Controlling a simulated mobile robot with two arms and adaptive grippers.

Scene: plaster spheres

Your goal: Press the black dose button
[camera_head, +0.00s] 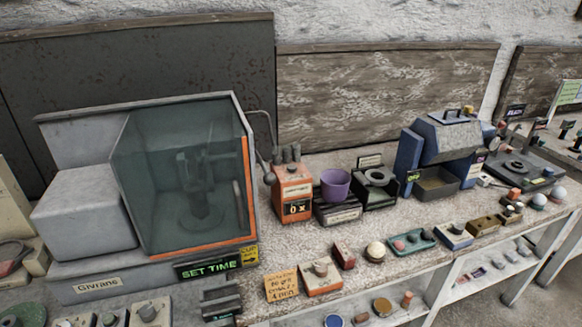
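No thing in the head view can be read as the black dose button; it is too small or hidden to tell. An orange box (292,188) with a small black display and several dark knobs on top stands at the middle of the bench. A purple cup (335,185) stands on a dark stand (339,211) just right of it. A black device with a round top (377,179) stands further right. Neither of my grippers is in view.
A large grey cabinet (75,203) with a tinted door fills the left; its display (207,268) reads "SET TIME". A blue-grey machine (445,140) stands right of centre. Small blocks and a teal tray (414,241) line the front of the bench (300,240). Little free room shows.

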